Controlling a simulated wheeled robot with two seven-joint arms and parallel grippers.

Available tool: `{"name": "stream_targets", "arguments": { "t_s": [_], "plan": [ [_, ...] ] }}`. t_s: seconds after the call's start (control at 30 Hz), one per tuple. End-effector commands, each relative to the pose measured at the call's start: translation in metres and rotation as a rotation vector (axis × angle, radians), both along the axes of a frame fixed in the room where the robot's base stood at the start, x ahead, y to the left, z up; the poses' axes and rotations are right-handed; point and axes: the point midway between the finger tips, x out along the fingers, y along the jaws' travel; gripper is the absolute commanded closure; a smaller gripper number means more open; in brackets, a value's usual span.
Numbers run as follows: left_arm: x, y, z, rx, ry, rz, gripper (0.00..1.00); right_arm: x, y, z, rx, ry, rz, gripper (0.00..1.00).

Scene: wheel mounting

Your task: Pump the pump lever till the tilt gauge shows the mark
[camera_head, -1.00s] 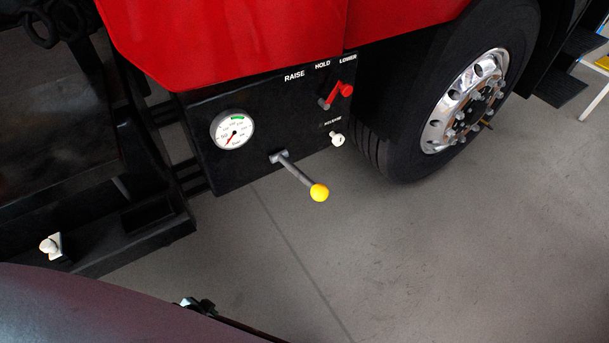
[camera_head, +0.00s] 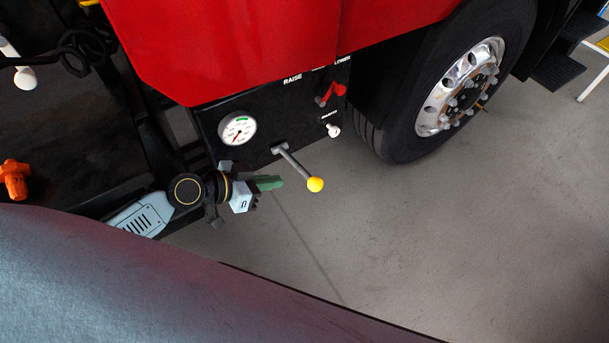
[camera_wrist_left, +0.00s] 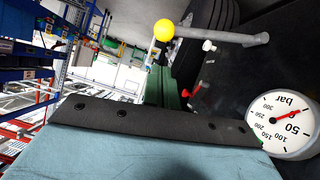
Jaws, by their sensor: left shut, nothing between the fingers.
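The pump lever (camera_head: 296,163) is a grey rod with a yellow ball knob (camera_head: 316,185), sticking out from the black panel. The lever also shows in the left wrist view (camera_wrist_left: 222,36), with its knob at top centre (camera_wrist_left: 163,30). The round white tilt gauge (camera_head: 238,129) has a green mark at its top; its red needle points to the lower left, away from the mark. The gauge shows in the left wrist view too (camera_wrist_left: 283,124). My left gripper (camera_head: 270,183), with green fingers, is shut and empty, left of the knob and apart from it. My right gripper is not in view.
A red selector lever (camera_head: 332,93) sits under RAISE and LOWER labels, with a white knob (camera_head: 333,130) below. The red truck body (camera_head: 240,50) overhangs the panel. A big wheel (camera_head: 450,90) stands at right. Grey floor in front is open.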

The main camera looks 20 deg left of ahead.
Motion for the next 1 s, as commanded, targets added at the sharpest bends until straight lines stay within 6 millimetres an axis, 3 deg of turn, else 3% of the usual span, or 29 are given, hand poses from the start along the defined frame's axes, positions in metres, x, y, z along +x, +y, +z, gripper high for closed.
{"name": "stream_targets", "arguments": {
  "t_s": [0.17,0.63,1.0],
  "plan": [
    [0.007,-0.005,-0.004,-0.002,0.000,0.003,1.00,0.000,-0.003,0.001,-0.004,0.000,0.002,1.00],
    [0.057,-0.051,-0.042,-0.002,0.001,0.003,1.00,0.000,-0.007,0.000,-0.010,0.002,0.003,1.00],
    [0.065,-0.059,-0.049,0.001,0.001,0.002,1.00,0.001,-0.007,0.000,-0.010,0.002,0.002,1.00]
  ]
}}
